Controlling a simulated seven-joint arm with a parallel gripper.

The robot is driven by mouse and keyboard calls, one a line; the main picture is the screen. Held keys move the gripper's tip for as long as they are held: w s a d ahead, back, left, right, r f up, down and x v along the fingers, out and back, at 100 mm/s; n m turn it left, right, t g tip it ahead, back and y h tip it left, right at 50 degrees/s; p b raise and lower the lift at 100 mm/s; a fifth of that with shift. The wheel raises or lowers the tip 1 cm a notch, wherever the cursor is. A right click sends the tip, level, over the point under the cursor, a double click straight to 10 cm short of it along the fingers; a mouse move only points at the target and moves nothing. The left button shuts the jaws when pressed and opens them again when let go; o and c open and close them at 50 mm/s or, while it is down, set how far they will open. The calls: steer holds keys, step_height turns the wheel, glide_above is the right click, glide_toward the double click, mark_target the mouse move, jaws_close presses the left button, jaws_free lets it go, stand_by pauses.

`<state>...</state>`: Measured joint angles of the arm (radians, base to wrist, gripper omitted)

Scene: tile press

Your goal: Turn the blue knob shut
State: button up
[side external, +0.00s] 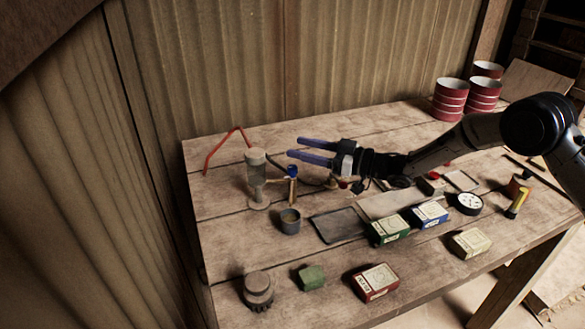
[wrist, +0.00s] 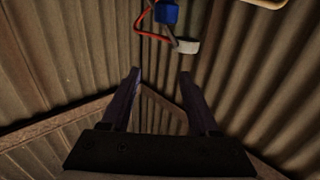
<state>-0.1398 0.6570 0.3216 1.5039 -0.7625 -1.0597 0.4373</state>
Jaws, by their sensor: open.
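What looks like the same knob (wrist: 166,12) shows at the top edge of the wrist view, beyond the fingertips. My gripper (side external: 295,147) has two long blue-purple fingers spread apart with nothing between them. In the side view they appear just above the knob, apart from it; the exact distance is hard to tell. In the wrist view my gripper (wrist: 160,74) is also open and empty.
A red tube (side external: 222,146) bends up behind the vessel. A grey cup (side external: 290,221) and a dark tray (side external: 339,225) stand in front. Green, blue and red boxes, a dial and a yellow-handled tool lie to the right. Red-banded cans (side external: 450,98) stand at the back right.

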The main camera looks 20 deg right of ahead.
mark_target(292, 167)
steer(key=f, duration=0.2)
steer(key=w+a+f, duration=0.1)
steer(key=f, duration=0.3)
steer(key=shift+w+a+f, duration=0.2)
steer(key=shift+f, duration=0.1)
steer(key=shift+w+a, duration=0.35)
jaws_close()
